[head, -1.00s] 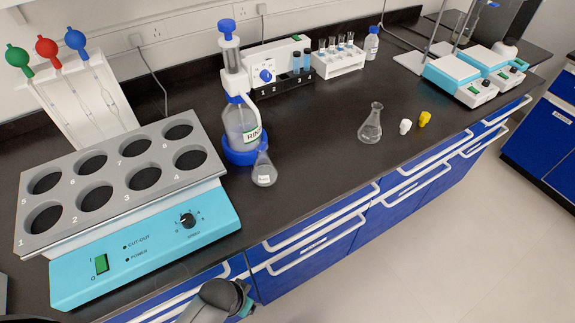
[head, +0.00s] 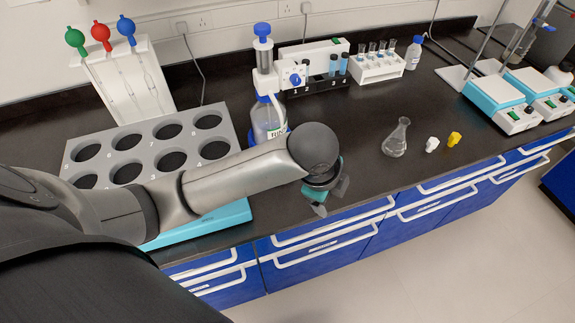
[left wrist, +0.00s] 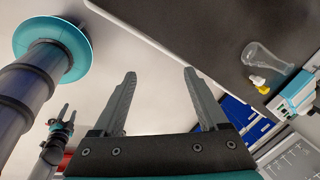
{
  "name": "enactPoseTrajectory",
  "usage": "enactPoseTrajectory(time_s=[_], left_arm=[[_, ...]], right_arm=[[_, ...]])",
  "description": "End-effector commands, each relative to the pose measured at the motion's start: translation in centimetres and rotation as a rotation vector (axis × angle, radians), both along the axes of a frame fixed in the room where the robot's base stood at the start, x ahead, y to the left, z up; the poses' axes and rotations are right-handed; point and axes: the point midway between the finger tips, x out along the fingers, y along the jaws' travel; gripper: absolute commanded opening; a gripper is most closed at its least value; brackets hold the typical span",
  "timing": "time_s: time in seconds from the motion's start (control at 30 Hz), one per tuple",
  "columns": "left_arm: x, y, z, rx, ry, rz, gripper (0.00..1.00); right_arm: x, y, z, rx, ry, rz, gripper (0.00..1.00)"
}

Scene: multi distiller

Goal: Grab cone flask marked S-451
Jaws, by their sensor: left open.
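A clear cone flask (head: 397,138) stands on the dark bench right of centre in the head view; no marking can be read on it. A clear flask also shows in the left wrist view (left wrist: 266,60). A second, labelled flask beside the dispenser bottle is now hidden behind my left arm. My left gripper (head: 330,200) is near the bench's front edge, left of and nearer than the visible flask. In the left wrist view its fingers (left wrist: 160,72) are spread and empty. My right gripper (left wrist: 66,113) shows small there; its opening is unclear.
A white stopper (head: 432,144) and a yellow stopper (head: 454,138) lie right of the flask. The dispenser bottle (head: 268,120), grey heating block (head: 100,143), tube rack (head: 378,68) and stirrers (head: 503,107) stand around. The bench between dispenser and flask is clear.

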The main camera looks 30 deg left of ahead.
Motion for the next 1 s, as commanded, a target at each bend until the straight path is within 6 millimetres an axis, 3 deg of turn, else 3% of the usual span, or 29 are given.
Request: enactPoseTrajectory(time_s=[0.3,0.5,0.6,0.77,1.0], left_arm=[[3.7,6.9,5.7,0.372,0.033,-0.409,0.76],[4.5,11.2,8.7,0.524,0.1,-0.548,0.76],[4.6,12.3,9.5,0.559,0.124,-0.581,0.76],[4.8,13.1,9.1,0.575,0.14,-0.597,0.76],[5.9,14.5,4.4,0.574,0.14,-0.596,0.76]], right_arm=[[0.0,0.5,0.5,0.006,0.0,-0.001,0.5],[0.0,0.6,0.6,0.008,0.0,-0.002,0.5],[0.0,0.6,0.6,0.008,0.0,-0.002,0.5],[0.0,0.6,0.5,0.008,0.0,-0.002,0.5],[0.0,0.6,-0.4,0.008,0.0,-0.002,0.5]])
